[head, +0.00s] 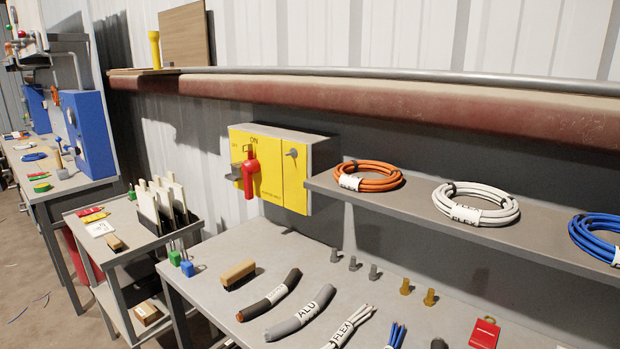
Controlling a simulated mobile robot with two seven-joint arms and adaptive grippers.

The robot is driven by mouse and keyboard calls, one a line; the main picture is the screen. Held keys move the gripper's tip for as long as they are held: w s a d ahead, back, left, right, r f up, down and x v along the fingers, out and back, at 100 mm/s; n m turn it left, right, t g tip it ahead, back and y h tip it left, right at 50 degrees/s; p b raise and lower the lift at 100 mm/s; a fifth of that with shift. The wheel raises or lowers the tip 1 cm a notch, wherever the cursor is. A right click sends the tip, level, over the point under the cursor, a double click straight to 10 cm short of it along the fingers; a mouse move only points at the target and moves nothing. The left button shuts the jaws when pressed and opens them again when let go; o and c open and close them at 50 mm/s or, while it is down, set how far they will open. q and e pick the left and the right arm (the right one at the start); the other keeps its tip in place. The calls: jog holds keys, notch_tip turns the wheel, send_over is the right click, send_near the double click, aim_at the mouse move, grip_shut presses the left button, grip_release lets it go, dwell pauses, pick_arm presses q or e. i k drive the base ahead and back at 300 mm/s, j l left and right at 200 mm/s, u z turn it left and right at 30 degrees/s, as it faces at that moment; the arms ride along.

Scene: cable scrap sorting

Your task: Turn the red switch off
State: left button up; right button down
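The red switch (250,174) is a rotary handle on the front of a yellow-faced switch box (270,172) on the wall above the workbench. The handle stands about upright, with its upper end below the "ON" label. A second label, apparently "OFF", is at the upper left of the yellow face. A small dark grey part (235,173) sticks out at the left of the handle; I cannot tell what it is. Neither of my grippers is in view.
A grey shelf (416,205) with orange, white and blue cable coils juts out right of the box. A trolley (120,214) stands left.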

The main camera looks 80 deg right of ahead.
aim_at(249, 167)
jog(key=z, duration=2)
jog(key=i+j+z, duration=0.15)
jog(key=z, duration=0.4)
